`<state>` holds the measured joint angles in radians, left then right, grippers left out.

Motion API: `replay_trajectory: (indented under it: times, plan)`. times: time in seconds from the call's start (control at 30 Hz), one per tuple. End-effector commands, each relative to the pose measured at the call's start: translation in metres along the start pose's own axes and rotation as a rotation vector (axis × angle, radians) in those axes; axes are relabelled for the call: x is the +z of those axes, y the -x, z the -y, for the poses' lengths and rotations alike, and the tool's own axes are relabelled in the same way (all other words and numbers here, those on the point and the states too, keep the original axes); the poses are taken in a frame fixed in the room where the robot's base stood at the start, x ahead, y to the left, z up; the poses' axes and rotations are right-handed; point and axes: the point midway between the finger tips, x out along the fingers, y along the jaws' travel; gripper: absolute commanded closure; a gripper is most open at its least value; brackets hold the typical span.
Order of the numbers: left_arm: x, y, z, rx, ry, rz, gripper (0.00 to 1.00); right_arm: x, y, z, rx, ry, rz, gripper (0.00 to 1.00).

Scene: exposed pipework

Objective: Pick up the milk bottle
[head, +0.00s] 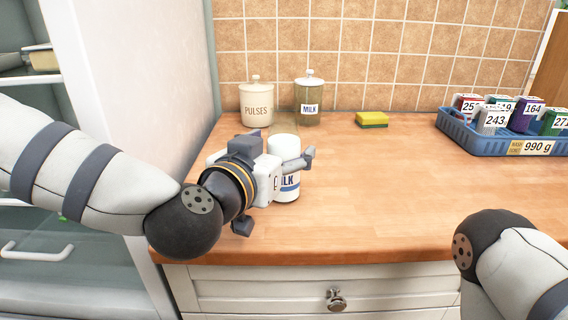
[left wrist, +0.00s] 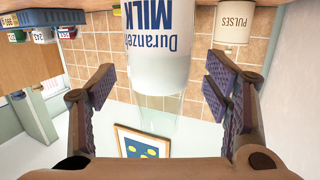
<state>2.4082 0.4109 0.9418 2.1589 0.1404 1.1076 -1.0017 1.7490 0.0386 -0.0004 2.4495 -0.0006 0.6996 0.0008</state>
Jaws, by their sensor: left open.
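The milk bottle (head: 291,187) stands upright on the wooden counter near its front edge, partly hidden behind my left gripper (head: 282,146). It has a white lower part with blue MILK lettering and a clear upper part. In the left wrist view the bottle (left wrist: 160,62) appears upside down, its clear top reaching between the spread fingers of my left gripper (left wrist: 158,92). The gripper is open, with one finger on either side of the bottle; gaps show there, and it is not closed on it. My right gripper is out of view; only part of my right arm shows.
A cream PULSES canister (head: 257,106) and a lidded jar labelled MILK (head: 309,103) stand behind, by the tiled wall. A yellow-green sponge (head: 372,120) lies right of them. A blue crate (head: 480,141) holds several numbered boxes at right. The counter's middle is clear.

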Motion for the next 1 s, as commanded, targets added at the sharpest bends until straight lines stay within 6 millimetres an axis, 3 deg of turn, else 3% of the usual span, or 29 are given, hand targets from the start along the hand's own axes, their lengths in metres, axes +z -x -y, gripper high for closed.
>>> replay_trajectory:
  times: [0.1,0.33,0.63,1.0]
  plan:
    - [0.0035,-0.0168,-0.0008,0.001,0.001,0.004,0.29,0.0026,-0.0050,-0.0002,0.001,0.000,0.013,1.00]
    - [0.0005,-0.0188,-0.0011,0.002,-0.001,0.001,0.29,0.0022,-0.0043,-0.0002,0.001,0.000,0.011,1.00]
    - [0.0008,-0.0185,-0.0010,0.002,-0.001,0.001,0.97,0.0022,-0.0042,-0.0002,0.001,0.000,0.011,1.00]
    - [-0.0033,-0.0179,-0.0009,0.001,-0.002,-0.002,1.00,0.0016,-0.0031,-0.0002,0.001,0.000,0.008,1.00]
